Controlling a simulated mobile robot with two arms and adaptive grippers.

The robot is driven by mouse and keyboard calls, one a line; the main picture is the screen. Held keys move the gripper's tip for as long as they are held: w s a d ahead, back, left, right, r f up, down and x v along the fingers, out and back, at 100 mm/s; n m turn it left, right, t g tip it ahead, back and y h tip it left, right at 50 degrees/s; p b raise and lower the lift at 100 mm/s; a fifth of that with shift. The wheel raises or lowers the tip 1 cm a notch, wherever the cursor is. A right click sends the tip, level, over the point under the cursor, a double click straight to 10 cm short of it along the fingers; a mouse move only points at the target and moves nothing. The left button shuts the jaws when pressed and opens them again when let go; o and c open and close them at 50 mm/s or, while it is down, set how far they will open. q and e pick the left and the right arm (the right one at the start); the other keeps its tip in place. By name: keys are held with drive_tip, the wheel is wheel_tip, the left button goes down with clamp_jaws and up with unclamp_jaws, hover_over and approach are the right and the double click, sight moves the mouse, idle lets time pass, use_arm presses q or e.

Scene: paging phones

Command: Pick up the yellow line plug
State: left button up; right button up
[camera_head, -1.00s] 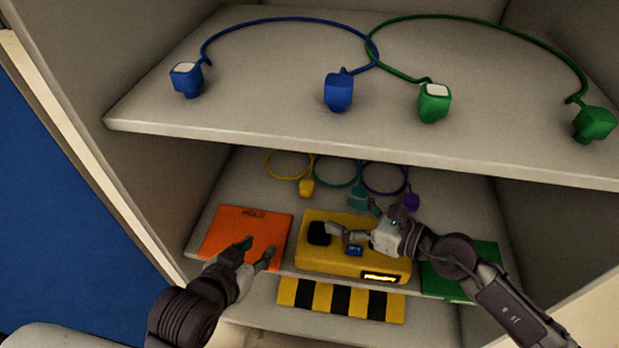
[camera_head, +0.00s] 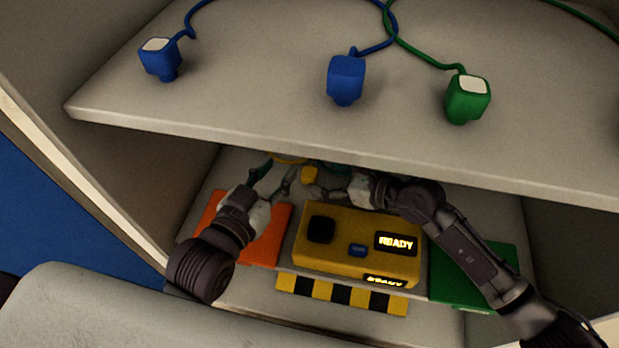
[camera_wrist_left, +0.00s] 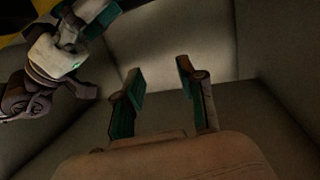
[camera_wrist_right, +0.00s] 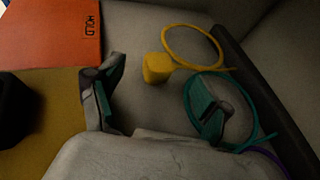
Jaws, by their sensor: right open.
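The yellow line plug (camera_head: 309,174) is a small yellow block on the lower shelf, behind the yellow box. It also shows in the right wrist view (camera_wrist_right: 157,68), with its looped yellow cord (camera_wrist_right: 222,50) behind it. My right gripper (camera_head: 335,184) is open just to the plug's right in the head view. In its wrist view its fingers (camera_wrist_right: 155,104) are spread wide and empty, with the plug beyond the gap between them. My left gripper (camera_head: 274,179) is to the plug's left, open and empty, as its wrist view (camera_wrist_left: 160,72) shows.
The yellow box (camera_head: 345,268) reads READY and has a dark socket. An orange HOLD mat (camera_head: 268,240) lies left, a green mat (camera_head: 460,275) right. A teal cord (camera_wrist_right: 190,82) lies beside the plug. The upper shelf (camera_head: 250,90), with blue and green plugs, overhangs closely.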

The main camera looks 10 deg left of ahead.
sight(309, 171)
drive_tip(key=b+x, duration=0.2)
drive_tip(key=x, duration=0.2)
drive_tip(key=shift+w+a+f, duration=0.1)
drive_tip(key=shift+a+f, duration=0.1)
drive_tip(key=shift+a, duration=0.15)
drive_tip(key=shift+w+a, duration=0.15)
drive_tip(key=shift+a, duration=0.15)
use_arm(q)
wheel_tip(309, 171, up, 8)
drive_tip(key=d+t+h, duration=0.1)
drive_tip(key=t, duration=0.4)
drive_tip(key=shift+s+h, duration=0.15)
drive_tip(key=shift+h, duration=0.25)
use_arm(e)
drive_tip(key=c, duration=1.3)
use_arm(q)
drive_tip(key=shift+d, duration=0.1)
